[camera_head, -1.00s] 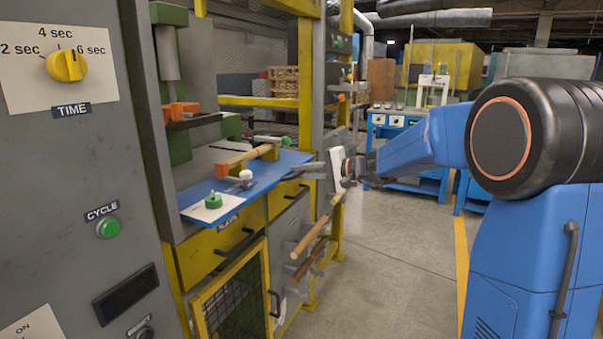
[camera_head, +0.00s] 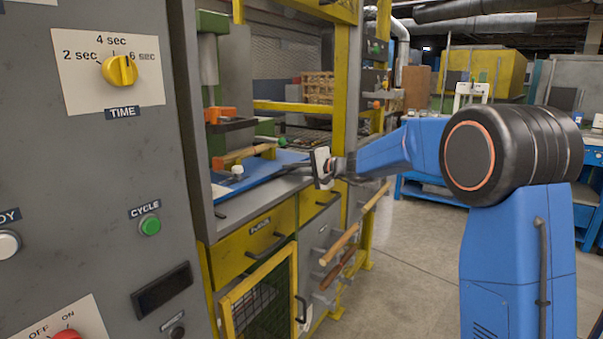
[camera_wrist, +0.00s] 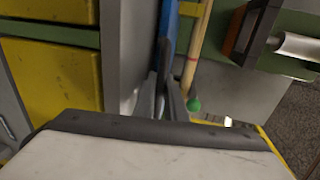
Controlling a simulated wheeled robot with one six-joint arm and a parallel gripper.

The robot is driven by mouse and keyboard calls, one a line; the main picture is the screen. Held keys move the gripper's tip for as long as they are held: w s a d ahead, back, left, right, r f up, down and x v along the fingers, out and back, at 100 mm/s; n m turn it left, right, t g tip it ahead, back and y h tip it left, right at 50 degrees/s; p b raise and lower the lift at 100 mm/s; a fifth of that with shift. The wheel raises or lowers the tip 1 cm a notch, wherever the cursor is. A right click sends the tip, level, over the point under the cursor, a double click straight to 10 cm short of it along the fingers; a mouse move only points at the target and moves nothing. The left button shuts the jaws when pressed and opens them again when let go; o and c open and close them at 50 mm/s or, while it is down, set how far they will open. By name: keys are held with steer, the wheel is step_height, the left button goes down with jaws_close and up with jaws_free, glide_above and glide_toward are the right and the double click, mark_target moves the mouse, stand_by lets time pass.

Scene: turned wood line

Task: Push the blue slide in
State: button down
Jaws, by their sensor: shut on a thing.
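The blue slide (camera_head: 259,190) lies flat in the machine bay in the head view, with most of it inside the frame. A wooden spindle (camera_head: 248,154) and a white ball knob (camera_head: 237,170) are on it. My gripper (camera_head: 287,172) is at the slide's right outer edge and shut on it; the exact grip point is small and partly hidden. In the wrist view the slide (camera_wrist: 170,22) shows as a narrow blue strip running to the dark fingers (camera_wrist: 166,98). A pale spindle (camera_wrist: 196,45) and a green knob (camera_wrist: 194,105) are beside it.
The grey control panel (camera_head: 90,200) stands close on the left. Yellow drawers (camera_head: 246,250) are under the bay, with wooden rods (camera_head: 340,245) sticking out on their right. A yellow post (camera_head: 347,70) rises behind my gripper.

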steer(key=shift+w+a, duration=0.2)
steer(key=shift+a, duration=0.05)
steer(key=c, duration=1.8)
jaws_free()
steer(key=shift+a, duration=0.1)
steer(key=shift+f, duration=0.15)
steer(key=shift+s+d, duration=0.3)
steer(key=shift+d, duration=0.15)
steer(key=f+v, duration=0.1)
steer(key=v, duration=0.9)
steer(key=f+v, duration=0.1)
steer(key=v, duration=0.9)
steer(key=f+v, duration=0.1)
steer(key=v, duration=0.9)
steer(key=shift+s+d, duration=0.2)
steer(key=shift+d, duration=0.15)
